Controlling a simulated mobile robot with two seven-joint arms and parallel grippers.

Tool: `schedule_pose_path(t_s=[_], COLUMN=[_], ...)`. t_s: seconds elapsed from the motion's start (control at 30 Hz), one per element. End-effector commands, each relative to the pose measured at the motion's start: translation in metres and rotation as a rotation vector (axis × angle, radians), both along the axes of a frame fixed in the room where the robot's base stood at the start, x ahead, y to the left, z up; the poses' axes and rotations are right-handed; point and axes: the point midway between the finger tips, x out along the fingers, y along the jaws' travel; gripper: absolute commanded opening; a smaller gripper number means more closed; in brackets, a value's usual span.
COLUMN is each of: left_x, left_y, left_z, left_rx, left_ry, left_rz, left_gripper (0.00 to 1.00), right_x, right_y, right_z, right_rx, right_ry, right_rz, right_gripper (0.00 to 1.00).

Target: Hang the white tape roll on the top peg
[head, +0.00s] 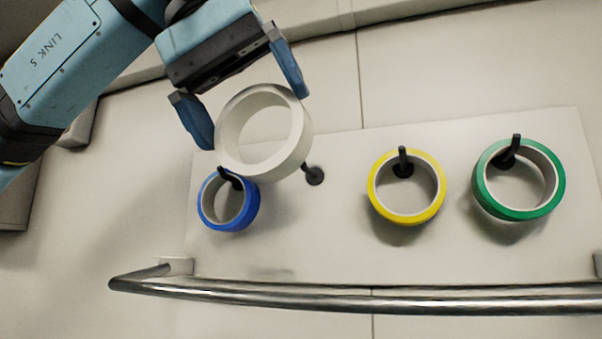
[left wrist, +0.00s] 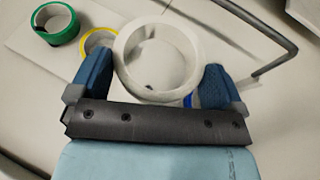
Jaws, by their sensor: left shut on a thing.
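My left gripper (head: 251,120) is shut on the white tape roll (head: 268,168), with one finger on each side of its outer rim. The roll is held in front of the pegboard (head: 345,235), its hole facing the camera. A bare black peg (head: 314,176) shows just at the roll's lower right edge; the roll is not around it. In the left wrist view the white roll (left wrist: 124,72) sits between both fingers, and a small dark spot shows through its hole. My right gripper is not in view.
A blue roll (head: 206,216) hangs on a peg just below the white roll, partly overlapped by it in the picture. A yellow roll (head: 436,202) and a green roll (head: 556,192) hang on pegs at the right. A metal rail (head: 350,298) runs along the bottom.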

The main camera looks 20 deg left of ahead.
Motion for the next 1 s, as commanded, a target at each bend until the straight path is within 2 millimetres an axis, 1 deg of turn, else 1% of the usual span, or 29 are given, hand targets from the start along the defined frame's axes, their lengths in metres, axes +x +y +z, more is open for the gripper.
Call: schedule_pose_path(t_s=[0.03,0.2,0.3,0.4,0.57,0.67,0.73,0.77,0.8,0.83,0.9,1.0], left_x=[0.015,0.06,0.083,0.098,0.109,0.123,0.137,0.139,0.137,0.136,0.137,0.137], left_y=[0.0,-0.002,-0.002,-0.003,-0.003,-0.004,-0.005,-0.004,-0.003,-0.003,-0.004,-0.004], left_z=[0.003,0.004,0.003,0.002,0.001,0.003,0.003,-0.001,-0.011,-0.016,-0.022,-0.029], left_rx=[-0.002,-0.001,-0.001,-0.002,0.0,-0.001,-0.001,0.001,0.003,0.001,0.0,0.0], left_ry=[0.003,0.002,0.002,0.002,0.0,0.001,0.002,0.0,-0.001,0.0,0.0,-0.001], left_rz=[0.004,0.003,0.003,0.002,0.001,0.002,0.004,0.002,0.001,0.002,0.0,0.001], left_gripper=[0.71,0.71,0.71,0.71,0.71,0.71,0.71,0.71,0.71,0.71,0.71,0.71], right_x=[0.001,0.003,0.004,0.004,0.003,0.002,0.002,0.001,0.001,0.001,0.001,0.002], right_y=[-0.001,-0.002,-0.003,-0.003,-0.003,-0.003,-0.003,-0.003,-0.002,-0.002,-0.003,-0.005], right_z=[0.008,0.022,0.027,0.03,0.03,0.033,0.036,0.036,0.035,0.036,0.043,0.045], right_rx=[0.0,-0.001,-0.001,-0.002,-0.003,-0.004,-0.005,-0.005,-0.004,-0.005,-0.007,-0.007], right_ry=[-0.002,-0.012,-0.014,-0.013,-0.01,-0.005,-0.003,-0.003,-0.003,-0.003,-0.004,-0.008], right_rz=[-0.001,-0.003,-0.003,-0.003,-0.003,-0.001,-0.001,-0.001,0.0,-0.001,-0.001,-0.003], right_gripper=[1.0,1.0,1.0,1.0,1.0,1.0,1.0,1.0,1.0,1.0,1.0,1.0])
